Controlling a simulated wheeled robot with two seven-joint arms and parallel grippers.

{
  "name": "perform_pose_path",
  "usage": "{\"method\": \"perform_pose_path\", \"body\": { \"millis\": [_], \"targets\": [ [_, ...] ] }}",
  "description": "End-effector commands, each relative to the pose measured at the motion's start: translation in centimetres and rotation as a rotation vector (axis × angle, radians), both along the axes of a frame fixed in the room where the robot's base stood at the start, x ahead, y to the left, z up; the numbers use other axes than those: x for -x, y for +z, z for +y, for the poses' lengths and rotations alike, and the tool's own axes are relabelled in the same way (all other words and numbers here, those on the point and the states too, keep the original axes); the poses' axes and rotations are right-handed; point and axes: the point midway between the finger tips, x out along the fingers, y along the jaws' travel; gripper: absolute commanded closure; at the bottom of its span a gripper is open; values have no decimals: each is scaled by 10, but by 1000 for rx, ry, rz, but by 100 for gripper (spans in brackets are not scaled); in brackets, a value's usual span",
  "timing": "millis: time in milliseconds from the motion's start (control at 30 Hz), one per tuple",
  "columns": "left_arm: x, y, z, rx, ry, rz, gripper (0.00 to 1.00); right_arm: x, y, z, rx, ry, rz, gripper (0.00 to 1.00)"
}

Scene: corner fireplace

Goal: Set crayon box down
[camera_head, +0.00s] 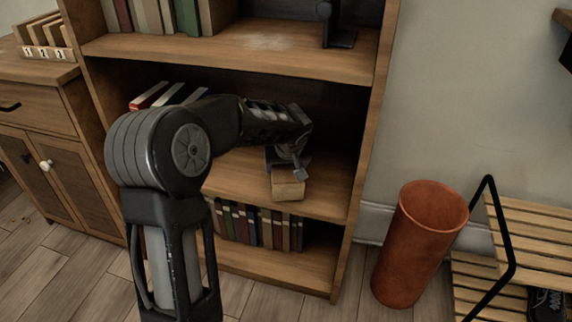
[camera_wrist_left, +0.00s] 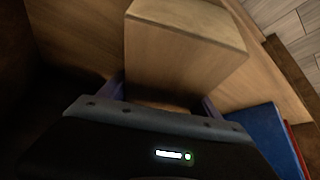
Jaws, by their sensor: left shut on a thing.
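The crayon box is a plain light-brown block (camera_head: 288,187) at the middle shelf of the bookcase, near the shelf's front edge. It also fills the upper middle of the left wrist view (camera_wrist_left: 185,50). My left gripper (camera_head: 287,168) reaches into the shelf opening and is shut on the box, with a finger on each side of it in the wrist view. The box is on or just above the shelf board (camera_head: 325,197); I cannot tell whether it touches. My right gripper is not in view.
More books (camera_head: 250,225) fill the shelf below. A terracotta bin (camera_head: 418,240) and slatted rack (camera_head: 530,215) stand at right. The shelf right of the box is clear.

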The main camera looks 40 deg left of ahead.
Motion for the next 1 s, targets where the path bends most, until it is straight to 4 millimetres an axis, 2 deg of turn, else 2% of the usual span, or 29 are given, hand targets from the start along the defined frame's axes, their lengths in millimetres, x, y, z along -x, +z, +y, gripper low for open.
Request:
{"method": "perform_pose_path", "body": {
  "millis": [767, 800, 1000],
  "targets": [
    [0, -10, 0, -1, 0, -1, 97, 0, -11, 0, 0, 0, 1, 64],
    [0, -9, 0, -1, 0, -1, 25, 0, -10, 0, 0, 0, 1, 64],
    [0, -9, 0, 0, 0, 0, 8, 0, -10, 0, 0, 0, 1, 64]
  ]
}}
